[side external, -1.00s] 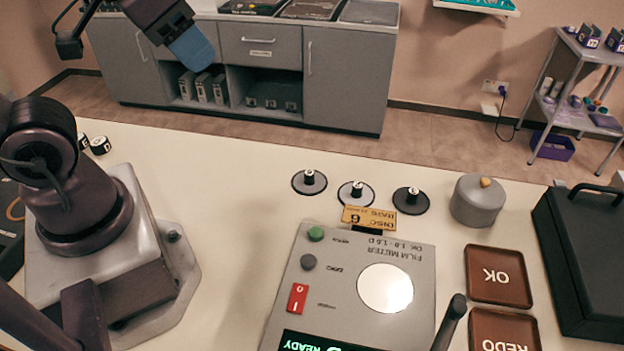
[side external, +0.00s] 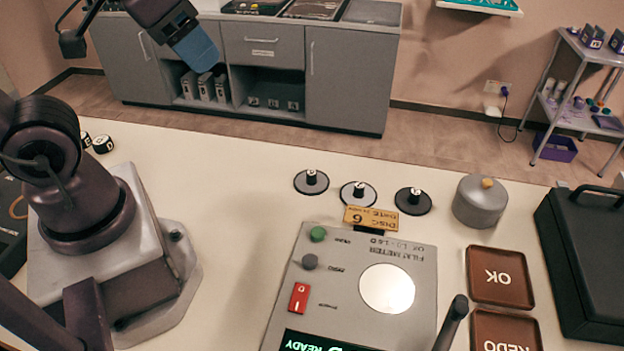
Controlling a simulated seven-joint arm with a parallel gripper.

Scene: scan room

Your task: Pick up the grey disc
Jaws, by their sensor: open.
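Three round discs with black knobs lie in a row on the cream table behind the film meter. The left one is a grey disc (side external: 300,187). The middle disc (side external: 347,200) is lighter, a pale silver grey. The right disc (side external: 413,208) is black. My gripper (side external: 197,50), with blue finger pads, is high at the upper left, well away from the discs. It is open, with nothing seen in it; one finger largely hides the other.
The film meter (side external: 340,275) stands in front of the discs, with a yellow tag (side external: 371,218) at its back edge. A lidded grey pot (side external: 479,205), OK tray (side external: 499,277), REDO tray (side external: 507,332) and black case (side external: 590,265) are at right.

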